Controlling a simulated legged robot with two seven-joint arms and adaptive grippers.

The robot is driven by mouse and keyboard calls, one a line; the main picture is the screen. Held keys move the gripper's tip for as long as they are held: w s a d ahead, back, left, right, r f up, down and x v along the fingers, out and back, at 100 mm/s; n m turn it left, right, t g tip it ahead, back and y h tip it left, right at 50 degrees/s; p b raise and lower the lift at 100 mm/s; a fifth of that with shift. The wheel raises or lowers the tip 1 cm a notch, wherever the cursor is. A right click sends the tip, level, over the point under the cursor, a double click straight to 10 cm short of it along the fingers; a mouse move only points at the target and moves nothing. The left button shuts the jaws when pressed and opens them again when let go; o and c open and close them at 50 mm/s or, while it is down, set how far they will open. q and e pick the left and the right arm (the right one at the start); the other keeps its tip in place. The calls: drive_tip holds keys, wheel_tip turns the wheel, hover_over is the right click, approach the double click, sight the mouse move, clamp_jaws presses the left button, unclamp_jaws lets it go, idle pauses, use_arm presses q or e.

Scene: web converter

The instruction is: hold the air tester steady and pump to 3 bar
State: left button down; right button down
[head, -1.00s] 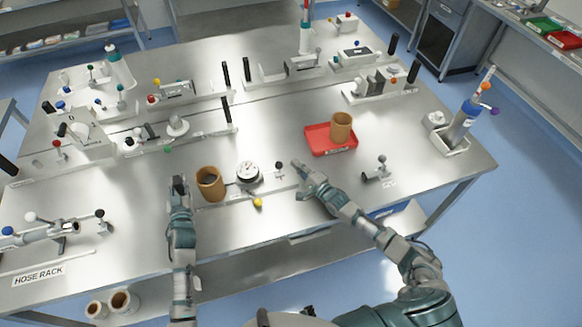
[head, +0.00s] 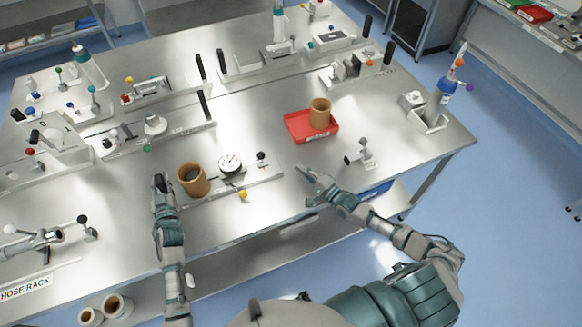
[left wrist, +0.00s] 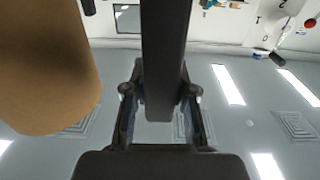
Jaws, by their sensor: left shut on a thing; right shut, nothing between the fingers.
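The air tester is a long low plate (head: 262,184) with a round white gauge (head: 230,163). The gauge's needle is too small to read. A black-knobbed lever (head: 261,157) stands right of the gauge, and a yellow knob (head: 242,194) is at the front. A brown cylinder (head: 192,181) stands at the left end. My left gripper (head: 160,182) is just left of the cylinder; the left wrist view shows it shut on a black upright handle (left wrist: 165,60), with the cylinder (left wrist: 45,65) close beside. My right gripper (head: 304,171) is shut and empty, right of the lever and apart from it.
A red tray (head: 300,129) with another brown cylinder (head: 320,113) is behind my right gripper. A small valve fitting (head: 362,155) stands to the right. Several fixtures with black posts line the back and left. The steel table is bare between the tester and the red tray.

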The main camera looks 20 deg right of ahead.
use_arm(q)
drive_tip(key=shift+f+p, duration=0.2)
drive_tip(key=shift+p, duration=0.1)
use_arm(e)
drive_tip(key=shift+w+r, duration=0.1)
drive_tip(key=shift+r, duration=0.2)
idle(0.3)
use_arm(q)
drive_tip(key=c, duration=0.9)
unclamp_jaws()
drive_tip(key=shift+a+r, duration=0.1)
drive_tip(key=shift+o, duration=0.2)
drive_tip(key=shift+r, duration=0.1)
drive_tip(key=s, duration=1.1)
drive_tip(key=shift+s, duration=0.4)
drive_tip(key=shift+a, duration=0.1)
